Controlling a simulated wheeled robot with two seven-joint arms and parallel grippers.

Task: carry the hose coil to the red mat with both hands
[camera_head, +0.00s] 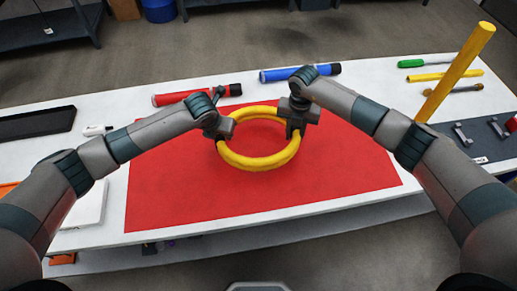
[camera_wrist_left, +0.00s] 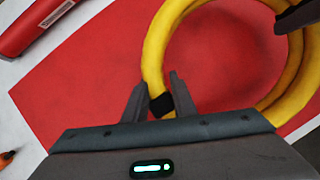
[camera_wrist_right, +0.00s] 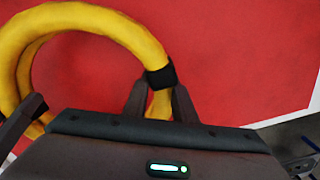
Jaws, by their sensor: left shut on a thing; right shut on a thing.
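The yellow hose coil (camera_head: 258,162) is a ring with black bands, over the red mat (camera_head: 330,180) on the white table. I cannot tell whether it touches the mat. My left gripper (camera_head: 222,134) is shut on the coil's left side. In the left wrist view, its fingers (camera_wrist_left: 160,98) are at a black band on the coil (camera_wrist_left: 155,45). My right gripper (camera_head: 292,130) is shut on the coil's right side. In the right wrist view, its fingers (camera_wrist_right: 156,98) are just beside a black band on the coil (camera_wrist_right: 120,25).
A red tube (camera_head: 175,98) and a blue tube (camera_head: 283,74) lie behind the mat. A yellow pole (camera_head: 458,70) stands at the right, near a dark tray (camera_head: 470,142) and several tools. A black tray (camera_head: 35,124) is at the far left. The mat around the coil is clear.

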